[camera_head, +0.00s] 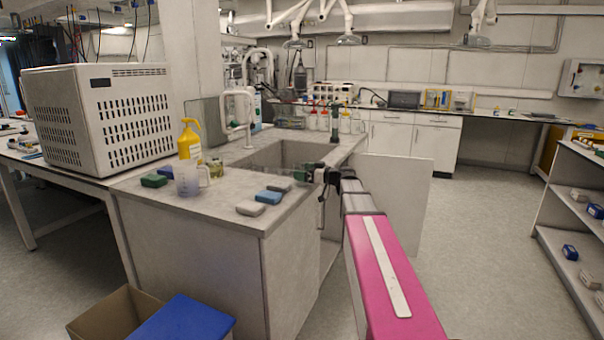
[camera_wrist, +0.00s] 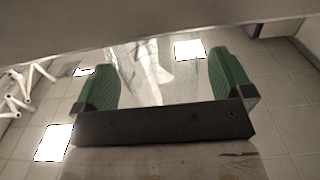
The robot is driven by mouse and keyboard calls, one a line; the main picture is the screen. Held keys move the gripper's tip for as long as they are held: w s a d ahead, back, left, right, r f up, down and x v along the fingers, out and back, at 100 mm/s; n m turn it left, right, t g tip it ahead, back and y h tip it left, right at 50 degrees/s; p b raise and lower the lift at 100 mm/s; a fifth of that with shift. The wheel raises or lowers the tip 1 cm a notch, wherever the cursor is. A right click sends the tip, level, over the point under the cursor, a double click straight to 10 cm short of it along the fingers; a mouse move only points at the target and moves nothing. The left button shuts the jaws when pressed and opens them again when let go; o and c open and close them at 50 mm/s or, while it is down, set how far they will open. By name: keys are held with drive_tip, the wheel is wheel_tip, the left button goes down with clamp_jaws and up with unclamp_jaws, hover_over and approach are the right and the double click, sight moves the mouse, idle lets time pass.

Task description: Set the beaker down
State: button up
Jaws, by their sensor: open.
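My gripper (camera_head: 308,173) is over the right side of the sink counter, at the end of my outstretched arm. In the wrist view its two green fingers (camera_wrist: 164,76) stand wide apart. A pale, see-through shape with bright streaks (camera_wrist: 155,72) shows between them, perhaps a glass beaker; I cannot tell if the fingers touch it. In the head view no beaker can be made out at the gripper. A clear plastic beaker with a handle (camera_head: 187,181) stands upright on the counter's left part, well apart from my gripper.
The counter (camera_head: 215,221) holds a yellow bottle (camera_head: 189,140), a green sponge (camera_head: 154,180), a blue sponge (camera_head: 268,197) and a grey one (camera_head: 250,208). The sink basin (camera_head: 285,155) lies behind. The front counter corner is bare. A cardboard box (camera_head: 105,315) and blue lid (camera_head: 185,320) are below.

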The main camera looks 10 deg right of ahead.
drive_tip(key=v, duration=1.1)
